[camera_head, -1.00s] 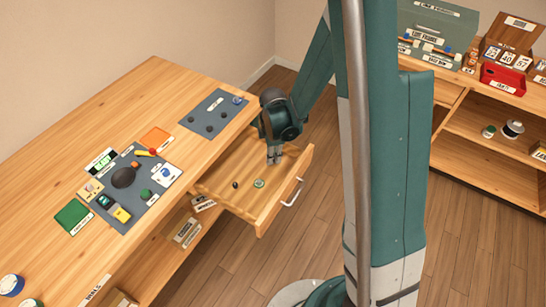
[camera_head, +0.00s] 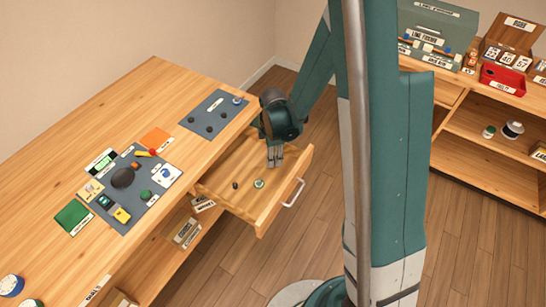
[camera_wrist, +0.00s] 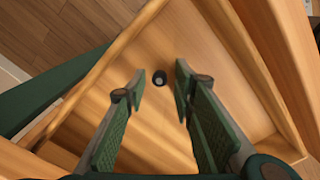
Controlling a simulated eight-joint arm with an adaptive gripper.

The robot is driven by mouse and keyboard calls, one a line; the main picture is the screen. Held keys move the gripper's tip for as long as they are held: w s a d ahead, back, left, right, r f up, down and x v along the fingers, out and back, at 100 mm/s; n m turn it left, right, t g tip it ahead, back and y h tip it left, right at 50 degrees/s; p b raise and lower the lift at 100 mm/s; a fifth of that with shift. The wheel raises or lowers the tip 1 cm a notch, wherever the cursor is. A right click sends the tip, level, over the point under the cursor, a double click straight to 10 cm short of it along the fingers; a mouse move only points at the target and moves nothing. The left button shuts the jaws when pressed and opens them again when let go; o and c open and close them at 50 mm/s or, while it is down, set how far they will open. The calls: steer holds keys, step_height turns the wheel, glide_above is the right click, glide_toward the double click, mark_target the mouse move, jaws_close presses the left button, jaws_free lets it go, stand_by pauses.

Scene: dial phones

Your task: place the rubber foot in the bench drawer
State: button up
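My gripper (camera_head: 274,162) is over the back right part of the open bench drawer (camera_head: 266,215), pointing down. In the wrist view my gripper (camera_wrist: 158,85) has its two fingers spread apart. A small dark round piece with a grey top, which looks like the rubber foot (camera_wrist: 159,77), shows in the gap between the fingertips, touching neither. Drawer floor is behind it; I cannot tell its height. In the head view a small black piece (camera_head: 235,185) lies in the drawer, left of a green round item (camera_head: 259,183). I cannot tell whether the two dark pieces are the same one.
Several dark round pieces lie on a grey mat (camera_head: 214,113) on the bench, left of the drawer. A second grey mat (camera_head: 127,205) holds phone parts and tools. A shelf with boxes (camera_head: 503,75) stands at the right.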

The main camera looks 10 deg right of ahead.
step_height(320, 180, up, 12)
steer(key=p, duration=0.2)
steer(key=shift+p, duration=0.35)
stand_by(0.8)
steer(key=s+d+r+m+t, duration=0.15)
steer(key=s+r+m, duration=0.25)
steer(key=r, duration=0.4)
steer(key=s+d+r+m+t, duration=0.1)
steer(key=s+r+m+t, duration=0.2)
steer(key=r, duration=0.5)
steer(key=s+d+r+m+t, duration=0.1)
steer(key=s+r+m, duration=0.3)
steer(key=s, duration=0.3)
steer(key=s+d+r+m+t, duration=0.1)
steer(key=s+d+r+m, duration=0.1)
steer(key=s+r+m, duration=0.3)
steer(key=shift+s+d+r+m+t, duration=0.25)
steer(key=shift+s+m+t, duration=0.1)
steer(key=shift+s+m, duration=0.8)
steer(key=shift+s, duration=0.1)
